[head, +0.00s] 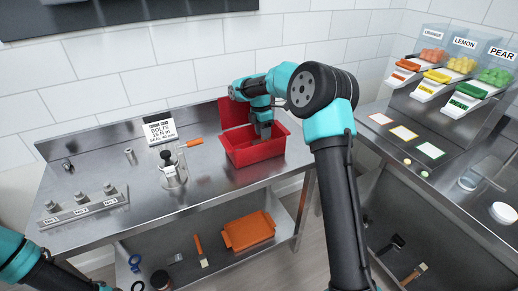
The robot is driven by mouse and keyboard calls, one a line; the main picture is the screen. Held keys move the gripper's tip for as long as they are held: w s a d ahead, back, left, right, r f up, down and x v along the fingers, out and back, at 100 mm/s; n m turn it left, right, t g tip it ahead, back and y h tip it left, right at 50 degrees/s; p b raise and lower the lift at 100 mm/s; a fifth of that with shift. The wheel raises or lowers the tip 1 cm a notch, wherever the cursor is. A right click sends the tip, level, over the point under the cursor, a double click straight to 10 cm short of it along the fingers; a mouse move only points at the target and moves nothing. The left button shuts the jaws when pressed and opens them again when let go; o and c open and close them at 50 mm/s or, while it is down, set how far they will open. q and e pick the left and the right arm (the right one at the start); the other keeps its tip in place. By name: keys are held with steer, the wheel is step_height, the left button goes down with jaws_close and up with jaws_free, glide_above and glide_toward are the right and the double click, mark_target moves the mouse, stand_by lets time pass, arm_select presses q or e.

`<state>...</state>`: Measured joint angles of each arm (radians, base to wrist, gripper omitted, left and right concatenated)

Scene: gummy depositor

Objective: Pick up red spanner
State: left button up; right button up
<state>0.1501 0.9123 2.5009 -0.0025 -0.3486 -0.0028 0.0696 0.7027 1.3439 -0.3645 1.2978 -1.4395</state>
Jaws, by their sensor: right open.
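I cannot make out a red spanner in the head view. A red box (256,153) with its lid raised at the back stands on the right part of the steel bench. My right gripper (264,134) points down into the box's opening and is open. The gripper and arm hide part of the box's inside, so its contents cannot be told. My left arm shows only at the lower left corner, and its gripper is outside the picture.
A small metal fixture (173,172) with an orange handle stands left of the box, before a torque card (159,129). A numbered bolt rack (85,208) lies at the bench's left. An orange tray (248,231) is on the lower shelf. Gummy dispensers (453,77) stand at right.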

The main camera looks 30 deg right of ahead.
steer(key=shift+f, duration=0.1)
steer(key=shift+s+d+f, duration=0.1)
steer(key=shift+s+f, duration=0.1)
steer(key=shift+f, duration=1.05)
steer(key=shift+s+d+f, duration=0.1)
steer(key=shift+s+f, duration=0.05)
steer(key=shift+f, duration=1.1)
jaws_close()
